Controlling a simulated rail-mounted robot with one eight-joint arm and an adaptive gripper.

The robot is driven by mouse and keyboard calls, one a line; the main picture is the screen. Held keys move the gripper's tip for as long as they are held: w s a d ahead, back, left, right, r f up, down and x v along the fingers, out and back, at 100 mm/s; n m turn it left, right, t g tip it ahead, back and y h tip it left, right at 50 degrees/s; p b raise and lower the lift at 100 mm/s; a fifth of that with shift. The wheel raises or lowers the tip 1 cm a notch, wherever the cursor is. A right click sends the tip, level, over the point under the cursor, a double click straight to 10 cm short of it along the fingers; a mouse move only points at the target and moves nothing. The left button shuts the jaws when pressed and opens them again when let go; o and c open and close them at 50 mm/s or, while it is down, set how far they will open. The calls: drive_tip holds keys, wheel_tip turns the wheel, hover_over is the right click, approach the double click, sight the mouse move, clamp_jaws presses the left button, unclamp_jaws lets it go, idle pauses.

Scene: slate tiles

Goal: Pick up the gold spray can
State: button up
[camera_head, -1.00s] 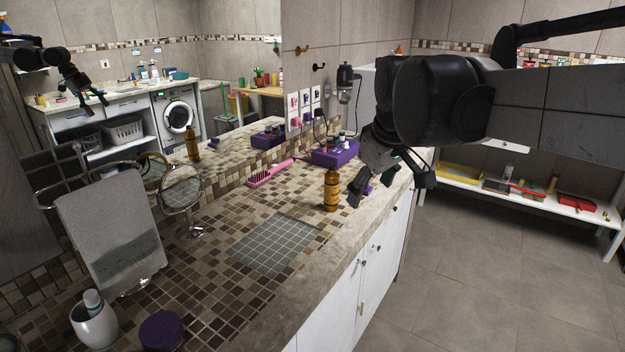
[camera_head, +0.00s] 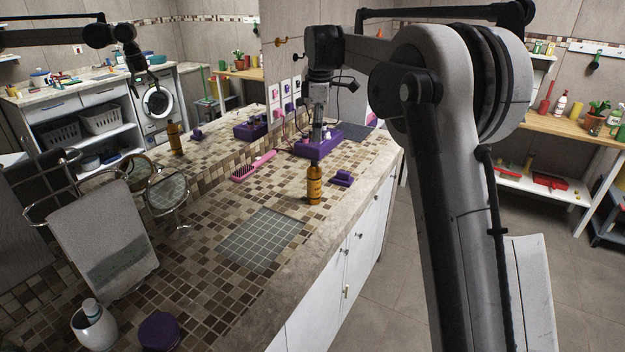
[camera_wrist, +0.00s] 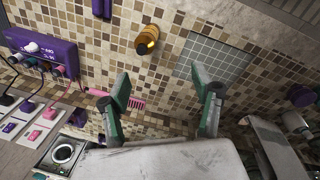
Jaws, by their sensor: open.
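The gold spray can (camera_head: 314,185) stands upright on the tiled counter, just beyond the grey grid inlay. In the wrist view the can (camera_wrist: 147,40) shows near the top, above the gap between the fingers and clear of them. My gripper (camera_wrist: 166,97) is open, with nothing between its green and black fingers. In the head view my gripper (camera_head: 318,125) hangs down beyond the can, in front of the purple box in the picture. Its fingertips are hard to make out there.
A purple box (camera_head: 318,148) with bottles stands behind the can, and a small purple item (camera_head: 343,178) lies to its right. A pink brush (camera_head: 254,165) lies to the left. A round mirror (camera_head: 167,192) and a towel stand (camera_head: 100,235) are nearer. The grid inlay (camera_head: 262,240) is bare.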

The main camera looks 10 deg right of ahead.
sight(314, 173)
drive_tip(key=w+f+n, duration=0.1)
drive_tip(key=w+f, duration=0.1)
drive_tip(key=w+f+n+g+p, duration=0.1)
drive_tip(key=w, duration=0.1)
drive_tip(key=w+f+n+p, duration=0.1)
drive_tip(key=w+f, duration=0.1)
drive_tip(key=shift+w+f, duration=0.3)
drive_tip(key=shift+w, duration=0.1)
wheel_tip(314, 173, down, 9)
drive_tip(key=shift+r+p, duration=0.2)
drive_tip(key=shift+p, duration=0.25)
drive_tip(key=f, duration=0.2)
drive_tip(key=f+p, duration=0.1)
drive_tip(key=f, duration=0.1)
drive_tip(key=shift+s+d+f, duration=0.1)
drive_tip(key=shift+s+d, duration=0.15)
drive_tip(key=shift+s, duration=0.05)
drive_tip(key=shift+f, duration=0.65)
drive_tip(key=shift+c, duration=0.5)
drive_tip(key=c, duration=1.3)
